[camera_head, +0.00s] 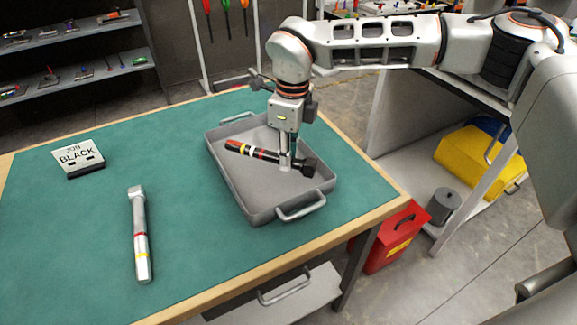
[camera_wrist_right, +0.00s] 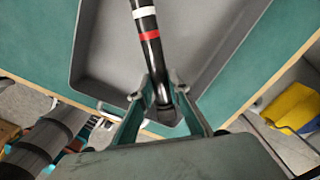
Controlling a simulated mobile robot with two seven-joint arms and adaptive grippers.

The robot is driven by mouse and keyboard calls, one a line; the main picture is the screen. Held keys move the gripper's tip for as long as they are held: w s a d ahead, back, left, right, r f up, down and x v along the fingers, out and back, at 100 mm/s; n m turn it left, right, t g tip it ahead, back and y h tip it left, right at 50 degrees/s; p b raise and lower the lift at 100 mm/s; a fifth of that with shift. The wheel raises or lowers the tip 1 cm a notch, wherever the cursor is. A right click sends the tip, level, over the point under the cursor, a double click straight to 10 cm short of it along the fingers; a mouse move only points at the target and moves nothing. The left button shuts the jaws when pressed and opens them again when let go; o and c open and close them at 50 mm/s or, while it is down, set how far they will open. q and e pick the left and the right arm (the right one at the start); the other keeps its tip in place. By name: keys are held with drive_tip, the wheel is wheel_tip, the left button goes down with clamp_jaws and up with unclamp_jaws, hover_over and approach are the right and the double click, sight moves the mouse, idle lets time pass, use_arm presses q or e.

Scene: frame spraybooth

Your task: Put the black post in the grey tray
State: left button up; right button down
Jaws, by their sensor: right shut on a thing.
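The black post (camera_head: 259,153), with red, white and yellow bands, is at the grey tray (camera_head: 233,196), within its outline in the head view. My right gripper (camera_head: 289,165) is shut on the post near its thick black end. In the right wrist view the post (camera_wrist_right: 149,47) runs up from between the fingers of my right gripper (camera_wrist_right: 163,97), over the tray floor (camera_wrist_right: 105,45). I cannot tell whether the post touches the tray floor. My left gripper is not in view.
A silver post (camera_head: 140,230) with red and yellow bands lies on the green table left of the tray. A sign reading BLACK (camera_head: 80,157) stands at the back left. A red container (camera_head: 397,238) is on the floor beside the table.

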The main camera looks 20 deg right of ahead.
drive_tip(key=shift+f, duration=1.8)
drive_tip(key=c, duration=1.9)
unclamp_jaws()
drive_tip(key=r, duration=1.2)
drive_tip(key=shift+s+d+r, duration=0.1)
drive_tip(key=shift+d, duration=0.15)
